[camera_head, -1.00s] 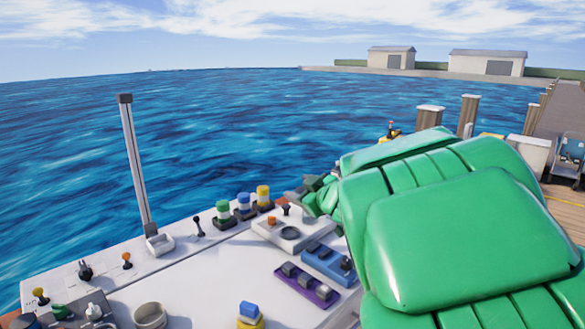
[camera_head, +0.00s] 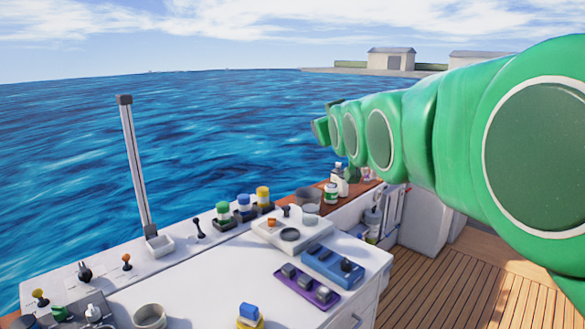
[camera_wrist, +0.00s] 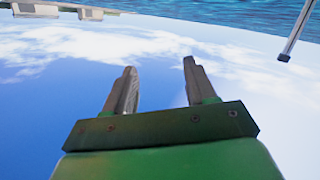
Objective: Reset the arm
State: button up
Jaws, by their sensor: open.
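My green arm reaches in from the right in the head view, raised above the deck and the worktop, with its end over the water. My gripper (camera_wrist: 158,88) shows in the wrist view with its two grey fingers apart and nothing between them. Sky fills the space behind the fingers, and the wrist picture is upside down. In the head view the fingers cannot be made out at the far end of the arm.
A white worktop (camera_head: 200,285) carries a purple tray (camera_head: 306,287), a blue box (camera_head: 333,265), colored knobs and levers. A grey post (camera_head: 134,165) stands at its back edge. Bottles (camera_head: 338,180) stand on a ledge below the arm. Wooden deck (camera_head: 440,290) is clear at right.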

jog(key=s+d+f+m+g+h, duration=0.1)
jog(key=s+d+f+g, duration=0.3)
jog(key=s+f, duration=0.55)
jog(key=s+d+f+m+g+h, duration=0.15)
jog(key=s+f+g, duration=0.45)
jog(key=f, duration=0.7)
jog(key=s+f+m+g, duration=0.1)
jog(key=s+f+g, duration=0.2)
jog(key=s, duration=0.9)
jog(key=s+d+f+m+g, duration=0.1)
jog(key=s+f+g, duration=0.3)
jog(key=s+f, duration=0.3)
jog(key=s+y, duration=0.1)
jog(key=s, duration=0.4)
jog(key=shift+s+d+f, duration=0.15)
jog(key=shift+s+d, duration=0.1)
jog(key=shift+d, duration=0.05)
